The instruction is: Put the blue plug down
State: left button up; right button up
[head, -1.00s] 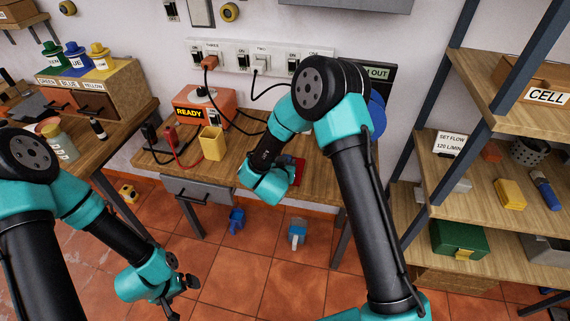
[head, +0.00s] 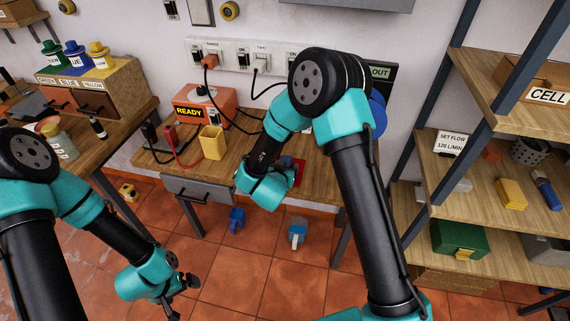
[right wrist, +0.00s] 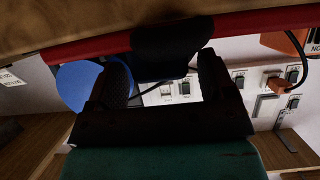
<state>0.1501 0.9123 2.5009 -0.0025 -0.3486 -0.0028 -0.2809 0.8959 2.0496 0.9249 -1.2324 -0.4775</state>
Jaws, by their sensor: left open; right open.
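A small blue object (head: 236,220), which may be the blue plug, lies on the floor under the front of the bench. Its details are too small to tell. My left gripper (head: 184,293) is open and empty, low over the floor at the lower left. My right gripper is over the bench (head: 225,182) front, beside a red item (head: 299,172); its fingers are hidden behind the wrist in the head view. In the right wrist view my right gripper (right wrist: 165,77) is open, with a dark object (right wrist: 167,48) showing between and beyond the fingertips. No blue plug shows between its fingers.
A blue-and-white object (head: 297,234) lies on the floor. A yellow holder (head: 212,142) and an orange READY unit (head: 203,108) with cables stand on the bench. A socket strip (head: 228,53) is on the wall. A shelf rack (head: 505,210) stands at right.

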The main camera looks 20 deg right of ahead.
jog(key=v, duration=0.8)
jog(key=shift+s+a+r, duration=0.15)
jog(key=shift+a+r, duration=0.05)
jog(key=shift+r, duration=0.1)
